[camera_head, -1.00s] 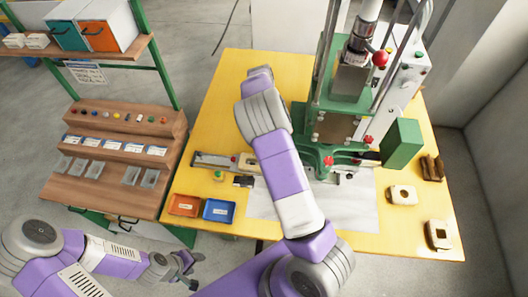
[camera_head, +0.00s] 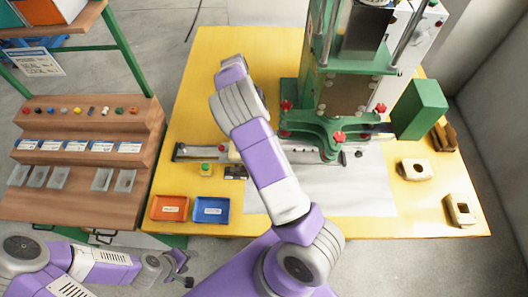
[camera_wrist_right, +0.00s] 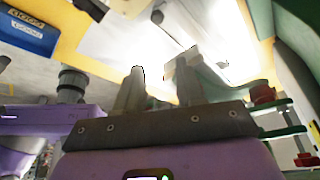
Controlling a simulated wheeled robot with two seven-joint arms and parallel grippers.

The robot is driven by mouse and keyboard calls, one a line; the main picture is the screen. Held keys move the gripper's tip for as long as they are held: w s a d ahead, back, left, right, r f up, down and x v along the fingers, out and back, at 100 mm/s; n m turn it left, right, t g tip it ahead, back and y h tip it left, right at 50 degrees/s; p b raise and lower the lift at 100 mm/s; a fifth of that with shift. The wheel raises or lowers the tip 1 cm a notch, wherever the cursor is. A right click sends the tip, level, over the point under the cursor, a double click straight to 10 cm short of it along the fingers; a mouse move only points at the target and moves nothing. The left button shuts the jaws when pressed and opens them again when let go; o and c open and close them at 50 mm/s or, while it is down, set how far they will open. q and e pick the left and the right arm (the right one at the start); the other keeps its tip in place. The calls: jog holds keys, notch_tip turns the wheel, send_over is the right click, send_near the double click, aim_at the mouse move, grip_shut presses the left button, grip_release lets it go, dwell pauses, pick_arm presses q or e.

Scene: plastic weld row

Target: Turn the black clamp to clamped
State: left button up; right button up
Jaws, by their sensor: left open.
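A black bar (camera_head: 376,127) sticks out to the right of the green fixture (camera_head: 322,128) at the foot of the press; a small black knob (camera_head: 359,154) sits in front of it. I cannot tell for certain which is the black clamp, or its position. My left gripper (camera_head: 181,266) is open and empty at the lower left, off the table and far from the fixture. My right arm reaches over the table left of the fixture; its gripper is hidden in the head view. In the right wrist view my right gripper (camera_wrist_right: 160,88) has its fingers apart with nothing between them.
Red knobs (camera_head: 340,137) stand on the fixture. An orange bin (camera_head: 170,208) and a blue bin (camera_head: 211,210) lie at the table's front left. A green box (camera_head: 420,108) stands right of the press. Tan blocks (camera_head: 415,170) lie at the right. A white sheet (camera_head: 345,190) covers the front middle.

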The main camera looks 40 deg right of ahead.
notch_tip(320, 180, down, 7)
jog(key=b, duration=0.5)
jog(key=shift+f, duration=0.15)
jog(key=b+x, duration=0.2)
jog(key=x, duration=0.5)
jog(key=shift+s, duration=0.1)
grip_shut()
